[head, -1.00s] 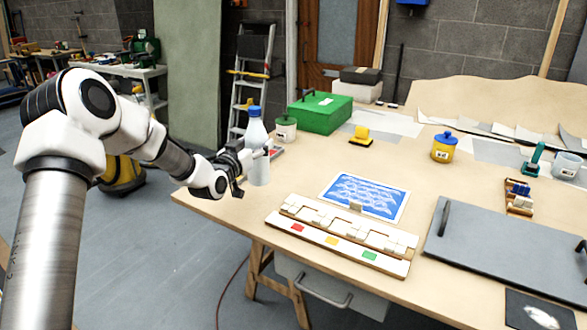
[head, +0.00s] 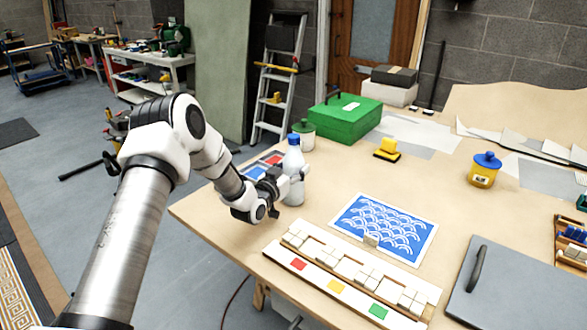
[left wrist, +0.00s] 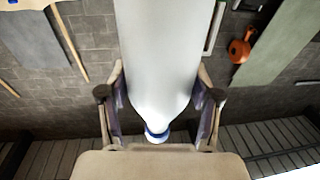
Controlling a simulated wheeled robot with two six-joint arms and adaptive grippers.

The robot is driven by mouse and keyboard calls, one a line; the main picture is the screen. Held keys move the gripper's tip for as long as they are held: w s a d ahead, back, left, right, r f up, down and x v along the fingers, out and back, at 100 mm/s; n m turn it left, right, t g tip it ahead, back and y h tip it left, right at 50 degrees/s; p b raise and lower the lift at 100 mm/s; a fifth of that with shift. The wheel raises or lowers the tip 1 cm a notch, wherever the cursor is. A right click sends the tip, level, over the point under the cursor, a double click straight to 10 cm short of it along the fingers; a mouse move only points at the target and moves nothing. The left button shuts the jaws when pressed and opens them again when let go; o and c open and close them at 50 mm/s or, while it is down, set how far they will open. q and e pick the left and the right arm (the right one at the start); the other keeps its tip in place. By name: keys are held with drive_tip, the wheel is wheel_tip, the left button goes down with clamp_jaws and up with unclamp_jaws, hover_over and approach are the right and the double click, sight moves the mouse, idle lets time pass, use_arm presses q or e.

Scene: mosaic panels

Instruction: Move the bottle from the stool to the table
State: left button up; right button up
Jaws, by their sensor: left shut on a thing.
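A white bottle (head: 293,172) with a blue cap is upright at the table's left part in the head view. My left gripper (head: 284,183) is shut on it from the left. In the left wrist view the bottle (left wrist: 157,60) fills the middle between the two fingers (left wrist: 160,105). The wooden table (head: 330,180) is under it; I cannot tell whether the bottle's base touches the tabletop. The stool is not in view. My right gripper is not in view.
Close to the bottle are a white pot with a green lid (head: 304,135), a green case (head: 345,120) and a blue-and-red card (head: 262,165). A blue patterned sheet (head: 385,228) and a tile rack (head: 350,275) lie to the right. Some bare tabletop lies between.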

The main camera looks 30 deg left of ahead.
use_arm(q)
drive_tip(key=shift+f, duration=0.1)
drive_tip(key=shift+s+r, duration=0.2)
drive_tip(key=shift+f, duration=0.2)
drive_tip(key=o, duration=1.5)
drive_tip(key=shift+w+f, duration=0.1)
drive_tip(key=shift+c, duration=0.2)
